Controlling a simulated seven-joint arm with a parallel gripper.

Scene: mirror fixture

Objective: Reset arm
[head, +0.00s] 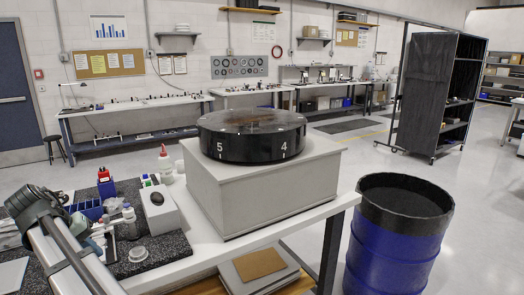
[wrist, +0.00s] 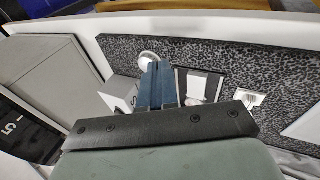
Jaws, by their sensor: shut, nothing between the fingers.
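My gripper (wrist: 160,82) shows in the wrist view with its two blue fingers together, shut and empty. The fingers are over the bench, near a small white box (wrist: 121,94) and the dark speckled mat (wrist: 225,58). In the head view, part of my arm (head: 68,245) stands at the lower left, above the left end of the bench. A black round fixture (head: 250,140) numbered 5 and 4 sits on a grey box (head: 262,192), to the right of my arm.
A white block with a dark oval top (head: 161,212), a red-capped bottle (head: 165,165) and a blue bin (head: 88,208) crowd the bench near my arm. A blue drum (head: 398,240) stands right of the bench. Bare white benchtop shows in front of the grey box.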

